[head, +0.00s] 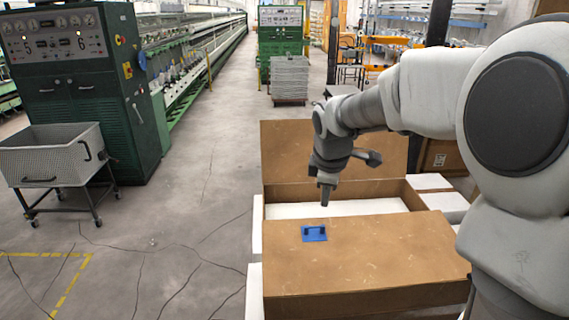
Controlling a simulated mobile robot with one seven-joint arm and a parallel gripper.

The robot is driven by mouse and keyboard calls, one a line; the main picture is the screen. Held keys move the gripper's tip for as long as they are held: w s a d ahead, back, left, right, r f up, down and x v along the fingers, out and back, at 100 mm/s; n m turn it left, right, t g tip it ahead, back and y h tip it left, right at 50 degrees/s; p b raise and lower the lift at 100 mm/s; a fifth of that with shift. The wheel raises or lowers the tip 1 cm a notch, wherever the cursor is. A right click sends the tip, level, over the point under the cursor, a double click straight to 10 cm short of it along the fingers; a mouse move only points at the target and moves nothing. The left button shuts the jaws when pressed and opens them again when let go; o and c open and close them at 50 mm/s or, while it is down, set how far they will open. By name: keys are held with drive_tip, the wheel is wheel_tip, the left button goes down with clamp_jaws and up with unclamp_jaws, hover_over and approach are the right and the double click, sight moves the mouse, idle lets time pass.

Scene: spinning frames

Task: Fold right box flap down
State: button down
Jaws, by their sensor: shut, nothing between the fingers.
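A large brown cardboard box (420,298) stands in front of me. A brown panel (385,245) lies nearly flat over its near part and carries a small blue plate with a handle (314,233). Another brown flap (285,150) stands raised at the far side. Between them is an opening with a white surface (305,210) inside. White pieces show at the right side (430,182), partly hidden by my arm; I cannot tell if they are flaps. My gripper (325,203) points down, shut and empty, above the opening near the blue handle.
A wheeled mesh cart (50,155) and a green machine cabinet (85,80) stand at the left. A grey stack (290,78) is on the floor farther back. The cracked floor (190,215) left of the box is clear. My arm covers much of the right side.

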sight(315, 227)
drive_tip(key=w+f+n, duration=0.1)
drive_tip(key=w+f, duration=0.3)
drive_tip(key=f, duration=0.2)
drive_tip(key=w+f+n+p, duration=0.1)
drive_tip(key=w+f, duration=0.3)
drive_tip(key=f, duration=0.1)
drive_tip(key=w+f+n, duration=0.1)
drive_tip(key=w+f, duration=0.3)
drive_tip(key=f, duration=0.2)
drive_tip(key=shift+d+f+y+p, duration=0.3)
drive_tip(key=shift+d+y+p, duration=0.1)
drive_tip(key=shift+f, duration=0.15)
drive_tip(key=b+x, duration=0.2)
drive_tip(key=x, duration=0.1)
drive_tip(key=shift+d+f+b, duration=0.1)
drive_tip(key=shift+f+b, duration=0.05)
drive_tip(key=shift+b, duration=0.15)
